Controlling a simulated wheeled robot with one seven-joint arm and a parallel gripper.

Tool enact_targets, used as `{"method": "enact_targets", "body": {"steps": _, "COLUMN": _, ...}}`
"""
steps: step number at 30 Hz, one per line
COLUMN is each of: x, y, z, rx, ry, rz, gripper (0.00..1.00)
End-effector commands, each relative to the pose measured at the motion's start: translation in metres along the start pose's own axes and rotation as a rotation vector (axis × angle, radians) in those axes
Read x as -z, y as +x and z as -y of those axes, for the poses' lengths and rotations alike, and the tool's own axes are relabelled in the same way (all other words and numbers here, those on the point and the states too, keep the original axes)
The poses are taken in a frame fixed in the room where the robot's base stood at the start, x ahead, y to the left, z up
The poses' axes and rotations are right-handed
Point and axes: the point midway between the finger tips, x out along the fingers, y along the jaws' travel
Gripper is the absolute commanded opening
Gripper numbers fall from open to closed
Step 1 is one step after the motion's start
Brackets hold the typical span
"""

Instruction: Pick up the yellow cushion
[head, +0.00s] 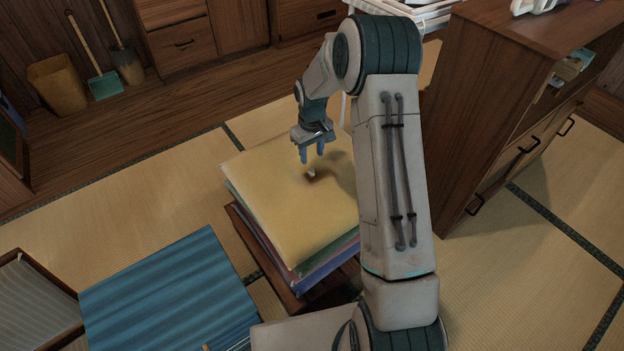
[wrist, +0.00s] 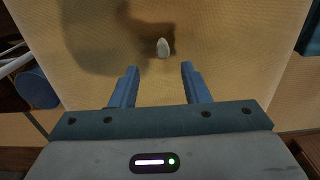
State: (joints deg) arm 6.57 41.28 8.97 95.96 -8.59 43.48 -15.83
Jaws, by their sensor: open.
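The yellow cushion (head: 285,205) lies flat on top of a stack of cushions. A small whitish oval thing sits on its upper face, with a dark patch beside it. My gripper (head: 312,157) points down above the cushion's far middle part. In the wrist view the yellow cushion (wrist: 215,45) fills most of the picture behind the fingers. My gripper (wrist: 158,85) is open there, its two blue fingers apart with nothing between them. The whitish oval (wrist: 163,48) shows just beyond the fingertips. I cannot tell the exact gap between fingertips and cushion.
The stack, with green and purple cushions (head: 325,272) below, rests on a low wooden stand (head: 243,222). A blue ribbed surface (head: 165,290) is at the lower left. A wooden cabinet (head: 500,110) stands at the right. Tatami floor (head: 130,210) is clear to the left.

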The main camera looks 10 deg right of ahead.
Motion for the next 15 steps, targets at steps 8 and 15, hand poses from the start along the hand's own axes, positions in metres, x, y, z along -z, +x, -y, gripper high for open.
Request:
{"method": "enact_targets", "body": {"steps": 8, "x": -0.001, "y": 0.019, "z": 0.001, "rx": 0.000, "ry": -0.001, "rz": 0.001, "gripper": 0.42}}
{"method": "enact_targets", "body": {"steps": 15, "x": -0.003, "y": 0.056, "z": 0.004, "rx": 0.001, "ry": 0.000, "rz": 0.002, "gripper": 0.42}}
